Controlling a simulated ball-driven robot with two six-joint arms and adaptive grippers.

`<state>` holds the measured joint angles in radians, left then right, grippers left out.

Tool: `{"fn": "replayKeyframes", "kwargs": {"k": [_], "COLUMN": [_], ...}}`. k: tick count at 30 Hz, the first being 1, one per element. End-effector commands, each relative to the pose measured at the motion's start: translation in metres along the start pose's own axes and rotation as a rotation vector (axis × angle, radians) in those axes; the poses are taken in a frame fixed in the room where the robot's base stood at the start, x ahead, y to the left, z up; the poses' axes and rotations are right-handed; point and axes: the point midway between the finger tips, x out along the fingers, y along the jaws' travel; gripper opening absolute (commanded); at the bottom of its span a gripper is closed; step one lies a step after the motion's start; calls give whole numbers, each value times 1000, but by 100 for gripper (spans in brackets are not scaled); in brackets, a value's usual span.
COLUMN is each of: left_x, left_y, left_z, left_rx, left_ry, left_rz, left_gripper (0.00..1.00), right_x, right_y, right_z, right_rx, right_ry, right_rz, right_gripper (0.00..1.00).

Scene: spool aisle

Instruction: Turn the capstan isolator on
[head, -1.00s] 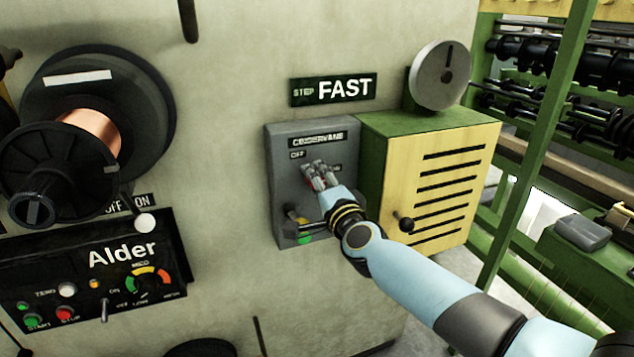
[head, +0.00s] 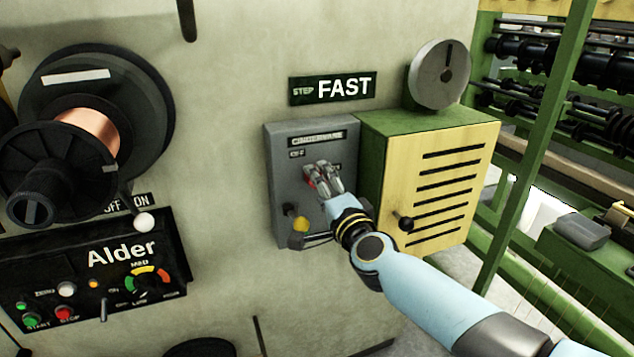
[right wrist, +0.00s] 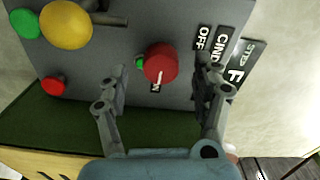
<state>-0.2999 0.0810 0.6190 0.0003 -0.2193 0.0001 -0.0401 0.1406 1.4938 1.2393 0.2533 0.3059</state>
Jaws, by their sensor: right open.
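A grey switch box (head: 285,140) is on the pale wall, under a blurred name plate; I cannot read "capstan" on it. My right gripper (head: 318,178) is in front of its face. In the right wrist view, a red round knob (right wrist: 161,64) lies between the two open fingers, with a visible gap to each. An OFF plate (right wrist: 203,38) is beside the right finger. My left gripper is not in view.
A yellow ball-like knob (right wrist: 66,24), a green button (right wrist: 24,24) and a red button (right wrist: 53,85) are on the same box. A green-and-yellow slatted cabinet (head: 455,175) adjoins it at right. The Alder panel (head: 90,270) and a copper spool (head: 95,130) are at left.

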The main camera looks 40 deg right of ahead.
Motion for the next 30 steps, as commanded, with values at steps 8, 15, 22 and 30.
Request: {"fn": "replayKeyframes", "kwargs": {"k": [8,15,22,30], "left_x": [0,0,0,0], "left_y": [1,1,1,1], "left_z": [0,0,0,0], "left_rx": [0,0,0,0], "left_ry": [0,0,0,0], "left_rz": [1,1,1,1], "left_gripper": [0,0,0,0], "right_x": [-64,-89,-91,-91], "right_y": [1,1,1,1], "right_z": [0,0,0,0], "right_rx": [1,0,0,0], "right_ry": [-1,0,0,0], "right_rz": [3,2,1,1], "right_gripper": [67,67,67,67]}}
